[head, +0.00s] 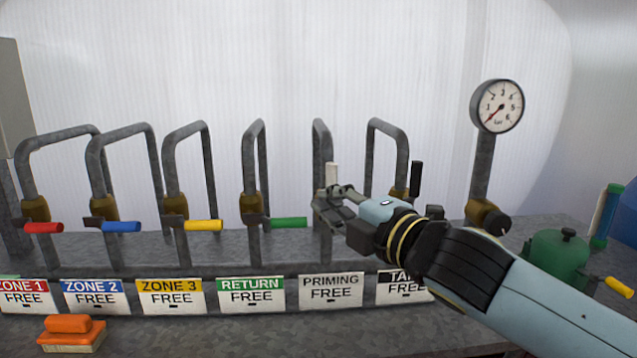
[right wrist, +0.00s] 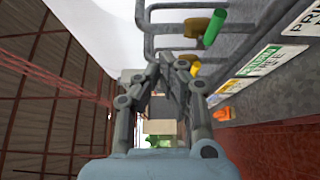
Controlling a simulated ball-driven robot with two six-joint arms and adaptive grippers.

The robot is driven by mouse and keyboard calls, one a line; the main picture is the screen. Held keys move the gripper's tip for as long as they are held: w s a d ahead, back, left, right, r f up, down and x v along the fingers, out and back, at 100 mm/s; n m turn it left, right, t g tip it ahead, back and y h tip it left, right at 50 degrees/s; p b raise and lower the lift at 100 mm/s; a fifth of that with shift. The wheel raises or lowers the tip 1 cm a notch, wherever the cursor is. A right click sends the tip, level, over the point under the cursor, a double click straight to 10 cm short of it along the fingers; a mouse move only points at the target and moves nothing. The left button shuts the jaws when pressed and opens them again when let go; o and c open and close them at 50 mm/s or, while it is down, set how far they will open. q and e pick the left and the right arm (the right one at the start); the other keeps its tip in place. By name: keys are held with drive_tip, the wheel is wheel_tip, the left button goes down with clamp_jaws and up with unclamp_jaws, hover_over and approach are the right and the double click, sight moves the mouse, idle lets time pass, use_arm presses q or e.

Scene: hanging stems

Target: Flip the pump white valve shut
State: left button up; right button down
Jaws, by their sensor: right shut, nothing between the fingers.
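The white valve handle (head: 332,175) stands upright on its pipe, above the PRIMING label (head: 331,292) in the head view. My right gripper (head: 322,204) is shut and empty. In the head view it overlaps the lower end of the white handle and hides the valve body; I cannot tell whether they touch. In the right wrist view the closed fingers (right wrist: 168,62) show, and I cannot make out the white handle there. My left gripper is not in view.
Red (head: 43,227), blue (head: 121,227), yellow (head: 204,225) and green (head: 289,222) handles lie level to the left. A black handle (head: 416,178) stands upright at right. A gauge (head: 497,106), green canister (head: 557,260) and orange brush (head: 71,334) are nearby.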

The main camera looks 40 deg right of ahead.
drive_tip(key=shift+w, duration=0.1)
drive_tip(key=w+p, duration=0.3)
drive_tip(key=w, duration=0.7)
drive_tip(key=d, duration=0.1)
drive_tip(key=s+d, duration=0.1)
drive_tip(key=d, duration=0.2)
drive_tip(key=shift+s+f, duration=0.1)
drive_tip(key=shift+s, duration=0.15)
